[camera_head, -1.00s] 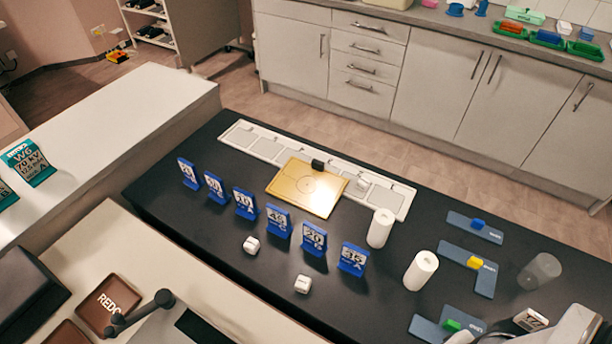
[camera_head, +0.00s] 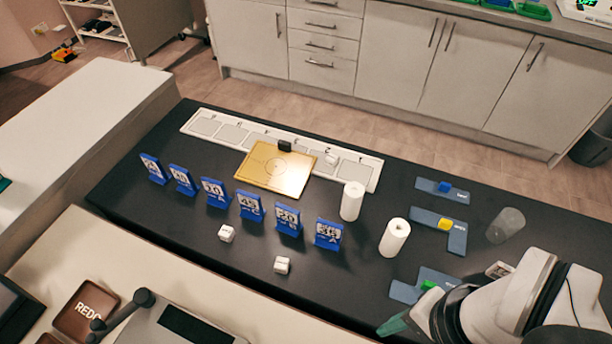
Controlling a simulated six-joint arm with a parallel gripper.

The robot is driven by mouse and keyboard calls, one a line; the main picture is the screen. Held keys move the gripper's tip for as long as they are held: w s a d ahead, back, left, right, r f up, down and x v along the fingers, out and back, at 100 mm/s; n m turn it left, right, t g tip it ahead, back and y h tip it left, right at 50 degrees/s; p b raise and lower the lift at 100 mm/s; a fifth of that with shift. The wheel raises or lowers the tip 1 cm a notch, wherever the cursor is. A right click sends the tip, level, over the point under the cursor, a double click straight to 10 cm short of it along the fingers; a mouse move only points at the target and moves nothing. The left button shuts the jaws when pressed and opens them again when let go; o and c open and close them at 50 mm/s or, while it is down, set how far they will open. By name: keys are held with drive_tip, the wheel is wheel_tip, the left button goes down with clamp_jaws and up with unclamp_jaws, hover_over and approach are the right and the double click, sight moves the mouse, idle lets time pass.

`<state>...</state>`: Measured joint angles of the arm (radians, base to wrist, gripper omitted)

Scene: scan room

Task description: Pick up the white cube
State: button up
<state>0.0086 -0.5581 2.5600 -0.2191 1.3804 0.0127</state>
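Several white blocks are in view. One white cube (camera_head: 226,233) sits on the black table in front of the blue number cards. A second white cube (camera_head: 282,265) sits to its right, nearer the front edge. A third small white block (camera_head: 331,158) is on the long white tray (camera_head: 188,127), right of the gold plate. I cannot tell which one the task means. My gripper (camera_head: 398,325) shows as a teal tip at the bottom right, right of the two front cubes and apart from them. Its fingers cannot be told apart.
Blue number cards (camera_head: 248,206) stand in a row behind the front cubes. Two white cylinders (camera_head: 352,201) (camera_head: 395,237) stand right of them. Blue-grey plates (camera_head: 458,240) with coloured blocks and a clear cylinder (camera_head: 505,225) are farther right. The gold plate (camera_head: 270,169) lies at the back.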

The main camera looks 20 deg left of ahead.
drive_tip(key=shift+o, duration=1.1)
drive_tip(key=n+h, duration=0.4)
drive_tip(key=n, duration=2.2)
hover_over(281, 263)
drive_tip(key=a, duration=0.2)
wheel_tip(281, 263, down, 7)
drive_tip(key=f, duration=0.5)
drive_tip(key=d+f, duration=0.1)
drive_tip(key=f, duration=0.4)
drive_tip(key=d+f, duration=0.1)
drive_tip(key=f, duration=0.5)
drive_tip(key=shift+t, duration=0.3)
clamp_jaws()
